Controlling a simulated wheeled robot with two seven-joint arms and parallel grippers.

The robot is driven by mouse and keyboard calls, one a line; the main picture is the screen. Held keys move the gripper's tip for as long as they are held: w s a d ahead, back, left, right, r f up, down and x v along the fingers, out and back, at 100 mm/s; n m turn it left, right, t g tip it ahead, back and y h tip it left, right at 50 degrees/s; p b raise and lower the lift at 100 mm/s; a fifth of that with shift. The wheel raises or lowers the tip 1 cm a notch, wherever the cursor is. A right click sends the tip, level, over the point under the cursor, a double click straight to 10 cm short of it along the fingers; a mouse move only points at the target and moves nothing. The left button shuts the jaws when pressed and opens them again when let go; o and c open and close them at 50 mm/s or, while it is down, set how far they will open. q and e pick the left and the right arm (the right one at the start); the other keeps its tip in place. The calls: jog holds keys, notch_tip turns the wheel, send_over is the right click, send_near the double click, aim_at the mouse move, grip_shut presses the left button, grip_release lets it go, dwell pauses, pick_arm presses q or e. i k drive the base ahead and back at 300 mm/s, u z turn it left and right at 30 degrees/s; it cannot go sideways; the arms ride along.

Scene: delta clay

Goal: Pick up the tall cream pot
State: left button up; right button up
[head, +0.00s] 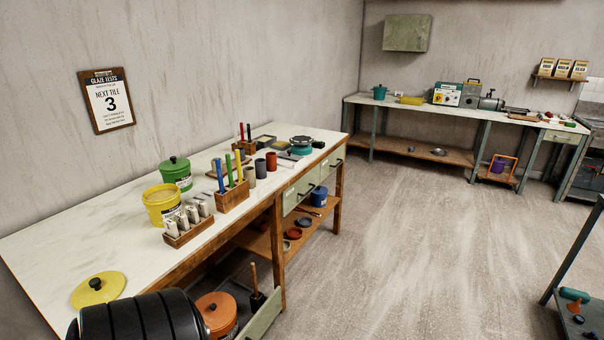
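I cannot make out a tall cream pot in the head view. The pots I see on the near worktable (60,245) are a yellow one without its lid (161,205) and a green lidded one (175,172). Small grey and red cylinders (271,162) stand farther along it. An orange lidded pot (217,312) is below the near table, and a teal lidded pot (379,92) is on the far bench. Neither of my grippers is in view.
A yellow lid (98,289) lies at the table's near end. Wooden racks (233,197) hold upright tools and jars. A far bench (460,113) carries boxes and machines. The open floor (400,230) is clear; a dark-framed stand (577,245) borders it on the right.

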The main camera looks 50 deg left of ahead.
aim_at(248, 172)
jog(key=i, duration=1)
jog(key=u, duration=0.25)
